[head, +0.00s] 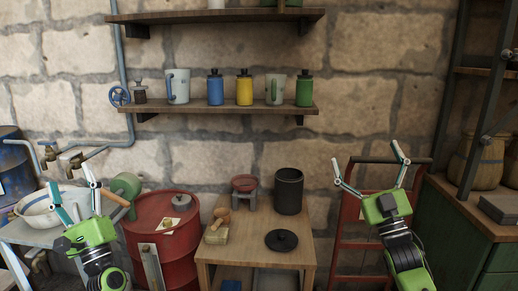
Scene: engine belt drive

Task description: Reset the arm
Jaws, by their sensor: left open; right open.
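My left gripper (74,192) is at the lower left, green with its fingers spread and pointing up. It is open and empty, in front of the white basin and near the red drum. My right gripper (368,172) is at the right, also green, with its fingers spread wide and pointing up. It is open and empty, in front of the red hand truck. No belt or engine part is clearly visible.
A wooden table (256,250) holds a black canister (289,190), a dark lid (281,240) and small items. A red drum (175,235) stands left of it, near a white basin (40,205). A wall shelf (225,108) carries mugs and bottles. A red hand truck (347,225) leans at right.

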